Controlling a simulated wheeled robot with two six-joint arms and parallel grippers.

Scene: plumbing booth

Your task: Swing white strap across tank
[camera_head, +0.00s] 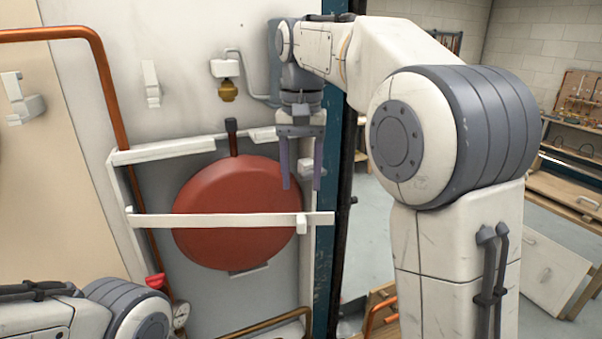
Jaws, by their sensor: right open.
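The red round tank (235,192) sits in a shallow white-framed recess in the wall panel. The white strap (220,220) lies level across the front of the tank, from the left frame side to past the right frame side.
A copper pipe (112,100) runs down the left, and another pipe (265,325) crosses below the tank. A red valve handle (156,281) and gauge (181,315) stand at the lower left. A brass fitting (227,91) hangs above. A dark blue post (326,240) edges the panel at right.

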